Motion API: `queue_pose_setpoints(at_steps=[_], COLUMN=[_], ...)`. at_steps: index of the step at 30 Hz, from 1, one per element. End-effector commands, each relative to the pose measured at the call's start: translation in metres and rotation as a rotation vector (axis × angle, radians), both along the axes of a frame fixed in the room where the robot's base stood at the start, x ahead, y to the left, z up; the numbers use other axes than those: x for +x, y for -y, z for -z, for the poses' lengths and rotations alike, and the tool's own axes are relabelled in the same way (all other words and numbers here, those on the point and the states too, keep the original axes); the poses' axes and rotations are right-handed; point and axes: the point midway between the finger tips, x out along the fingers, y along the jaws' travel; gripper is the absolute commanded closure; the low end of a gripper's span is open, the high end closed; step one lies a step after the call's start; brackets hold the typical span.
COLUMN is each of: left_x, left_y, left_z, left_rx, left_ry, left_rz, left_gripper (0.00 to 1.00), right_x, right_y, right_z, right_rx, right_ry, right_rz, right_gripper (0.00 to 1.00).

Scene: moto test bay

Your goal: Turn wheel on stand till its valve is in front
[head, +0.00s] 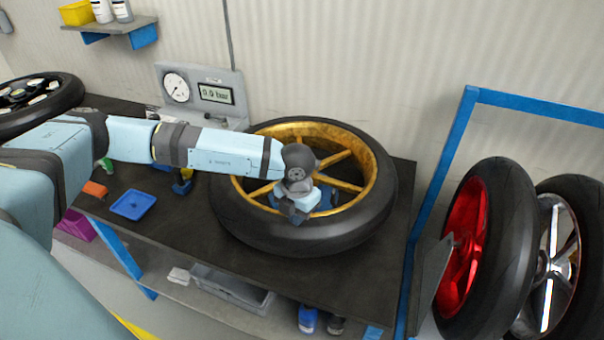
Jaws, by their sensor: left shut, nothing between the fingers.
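The wheel (375,222) lies flat on the dark bench, with a black tyre and a gold spoked rim. Part of a blue stand (325,203) shows between the spokes at its middle. My left arm reaches across from the left. My left gripper (297,217) is shut and empty, over the near part of the rim, and hides some of the hub and spokes. I cannot tell whether it touches the wheel. I cannot make out the valve. My right gripper is not in view.
A gauge box (215,95) stands behind the wheel. A blue tray (133,204) lies on the bench to the left. Another wheel (35,100) is at the far left. A red-rimmed wheel (500,240) stands in a blue rack (455,140) at the right.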

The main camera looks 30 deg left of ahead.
Motion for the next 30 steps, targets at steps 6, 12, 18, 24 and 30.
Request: queue_pose_setpoints(at_steps=[6, 12, 18, 24, 30], left_x=[0.000, 0.000, 0.000, 0.000, 0.000], left_y=[0.000, 0.000, 0.000, 0.000, 0.000], left_z=[0.000, 0.000, 0.002, 0.007, 0.010], left_rx=[0.000, 0.000, 0.000, 0.000, 0.000], left_ry=[0.000, 0.000, 0.000, 0.000, 0.000], left_rz=[0.000, 0.000, 0.000, 0.000, 0.000], left_gripper=[1.00, 1.00, 1.00, 1.00, 1.00], right_x=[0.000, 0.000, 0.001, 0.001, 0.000], right_y=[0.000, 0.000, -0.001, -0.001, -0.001], right_z=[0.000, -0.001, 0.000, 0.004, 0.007], right_rx=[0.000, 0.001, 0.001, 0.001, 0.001], right_ry=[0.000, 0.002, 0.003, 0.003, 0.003], right_rz=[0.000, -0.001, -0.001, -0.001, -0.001], right_gripper=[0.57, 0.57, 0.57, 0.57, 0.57])
